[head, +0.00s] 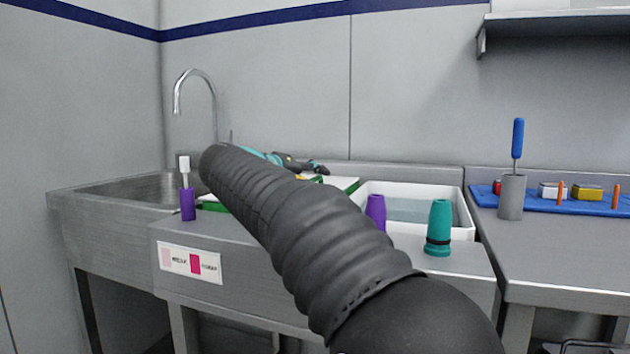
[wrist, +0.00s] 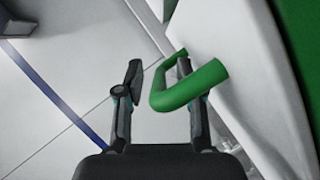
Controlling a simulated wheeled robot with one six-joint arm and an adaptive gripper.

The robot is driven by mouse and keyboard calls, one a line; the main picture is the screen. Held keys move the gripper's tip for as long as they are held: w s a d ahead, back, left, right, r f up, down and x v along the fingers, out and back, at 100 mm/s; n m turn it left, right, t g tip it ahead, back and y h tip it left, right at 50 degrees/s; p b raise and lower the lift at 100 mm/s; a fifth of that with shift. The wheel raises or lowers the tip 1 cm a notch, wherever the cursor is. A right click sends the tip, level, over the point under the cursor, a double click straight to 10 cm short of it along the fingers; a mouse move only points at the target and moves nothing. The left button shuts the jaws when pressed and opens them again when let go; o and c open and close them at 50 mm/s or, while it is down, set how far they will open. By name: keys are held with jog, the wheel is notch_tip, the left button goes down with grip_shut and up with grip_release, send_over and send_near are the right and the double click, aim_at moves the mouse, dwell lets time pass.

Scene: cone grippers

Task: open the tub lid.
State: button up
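My gripper (head: 305,164) is at the back of the counter beside the sink, mostly behind my dark ribbed arm in the head view. In the wrist view, my gripper (wrist: 158,68) has its two fingers apart. A green bent handle (wrist: 185,90) shows close by the right finger and crosses in front of part of it. I cannot tell whether they touch. The handle joins a white surface (wrist: 235,45), which looks like the tub lid. In the head view a white and green piece (head: 345,183) shows behind my arm; most of the tub is hidden.
A white basin (head: 455,213) sits right of my arm. A teal cone (head: 438,230) and a purple cone (head: 376,210) stand near it. A purple holder with a brush (head: 187,203) stands by the sink (head: 115,192). A grey cup (head: 511,198) and blue tray (head: 540,204) are farther right.

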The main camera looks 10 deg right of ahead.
jog(key=shift+w+d+f, duration=0.1)
jog(key=shift+w+d, duration=0.1)
jog(key=shift+d, duration=0.05)
jog(key=shift+c, duration=0.2)
grip_shut()
